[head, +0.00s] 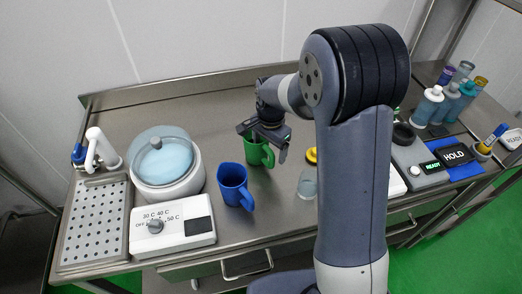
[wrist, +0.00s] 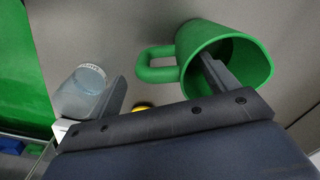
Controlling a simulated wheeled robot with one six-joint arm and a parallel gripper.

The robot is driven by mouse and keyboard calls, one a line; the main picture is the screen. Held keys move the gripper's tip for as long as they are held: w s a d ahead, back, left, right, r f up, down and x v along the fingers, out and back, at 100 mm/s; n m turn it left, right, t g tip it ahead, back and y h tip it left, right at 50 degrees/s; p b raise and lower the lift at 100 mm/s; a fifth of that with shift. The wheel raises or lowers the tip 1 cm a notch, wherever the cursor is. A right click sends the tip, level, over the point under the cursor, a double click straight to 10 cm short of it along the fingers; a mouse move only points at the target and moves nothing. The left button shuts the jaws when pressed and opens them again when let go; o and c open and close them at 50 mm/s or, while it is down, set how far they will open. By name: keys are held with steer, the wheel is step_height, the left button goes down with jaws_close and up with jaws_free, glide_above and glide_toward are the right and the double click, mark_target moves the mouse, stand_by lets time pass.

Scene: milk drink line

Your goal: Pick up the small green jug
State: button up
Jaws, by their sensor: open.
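The small green jug (head: 258,155) stands on the steel counter, behind and right of the blue jug (head: 233,184). In the wrist view the green jug (wrist: 255,70) shows its open mouth, with its handle pointing left. My gripper (head: 262,142) is open at the jug's top. In the wrist view one finger reaches into the jug's mouth and the other is outside, left of the handle. The handle and the near wall lie between the fingers. I cannot tell whether either finger touches the jug.
A clear glass jar (head: 307,184) stands right of the green jug, close to the outer finger. A white warmer with a lidded bowl (head: 167,167) and a perforated drain tray (head: 92,253) are at left. Bottles (head: 427,106) and a READY/HOLD panel (head: 457,154) are at right. The back counter is clear.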

mark_target(266, 163)
steer(key=f, duration=0.1)
steer(key=f+p, duration=0.1)
steer(key=f, duration=0.3)
steer(key=shift+s+a, duration=0.15)
steer(key=shift+a, duration=0.2)
steer(key=c, duration=1.4)
steer(key=shift+r, duration=0.15)
steer(key=shift+r, duration=0.2)
steer(key=shift+c, duration=0.8)
steer(key=shift+r+b, duration=0.65)
steer(key=shift+r, duration=4.05)
